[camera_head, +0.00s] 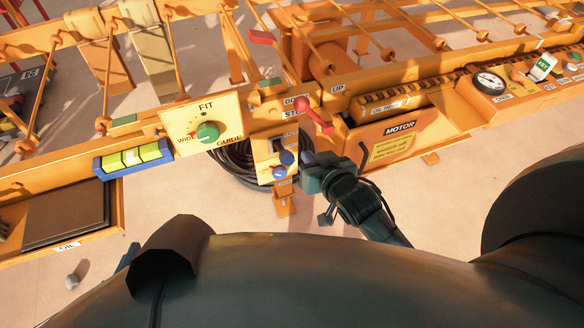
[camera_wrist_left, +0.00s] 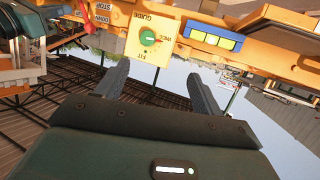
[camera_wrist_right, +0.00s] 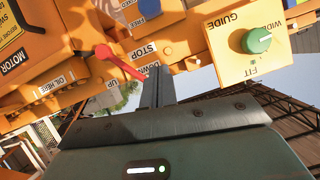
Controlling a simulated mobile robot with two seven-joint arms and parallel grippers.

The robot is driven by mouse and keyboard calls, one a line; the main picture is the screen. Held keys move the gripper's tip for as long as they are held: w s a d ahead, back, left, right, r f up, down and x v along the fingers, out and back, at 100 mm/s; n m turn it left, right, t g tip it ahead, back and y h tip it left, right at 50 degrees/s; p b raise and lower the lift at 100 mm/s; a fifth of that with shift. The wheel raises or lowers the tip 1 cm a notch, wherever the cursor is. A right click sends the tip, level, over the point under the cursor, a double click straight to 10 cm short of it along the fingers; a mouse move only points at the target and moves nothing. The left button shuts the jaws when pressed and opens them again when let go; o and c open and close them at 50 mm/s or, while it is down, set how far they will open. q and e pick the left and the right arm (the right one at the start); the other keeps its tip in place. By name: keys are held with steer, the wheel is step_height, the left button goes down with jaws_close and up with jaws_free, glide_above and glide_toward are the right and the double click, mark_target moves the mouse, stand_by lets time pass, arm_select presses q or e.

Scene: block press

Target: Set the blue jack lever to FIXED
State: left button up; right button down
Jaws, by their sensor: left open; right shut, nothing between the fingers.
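The blue jack lever (camera_head: 287,158) has a round blue knob on a small cream plate (camera_head: 262,150) below the red lever. A second blue round part (camera_head: 280,173) sits just under it. A blue knob (camera_wrist_right: 149,8) also shows at the top edge of the right wrist view. The FIXED label cannot be read. My right gripper (camera_head: 306,158) is just right of the blue knob; whether it touches cannot be told. Its fingers are shut and empty in the right wrist view (camera_wrist_right: 158,84). My left gripper (camera_wrist_left: 160,82) is open and empty, facing the FIT/GUIDE panel.
A red lever (camera_head: 313,115) stands by the UP, STOP and DOWN labels. The cream panel (camera_head: 180,122) with a green knob (camera_head: 207,132) is to the left, beside a blue-framed level (camera_head: 133,158). A coiled black cable (camera_head: 235,160) hangs behind the lever plate. The MOTOR box (camera_head: 400,138) is to the right.

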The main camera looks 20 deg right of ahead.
mark_target(292, 162)
arm_select(q)
steer(key=shift+s, duration=0.1)
arm_select(e)
steer(key=shift+w+d+f, duration=0.15)
steer(key=shift+w+d, duration=0.1)
steer(key=shift+w, duration=0.3)
arm_select(q)
steer(key=shift+f, duration=0.1)
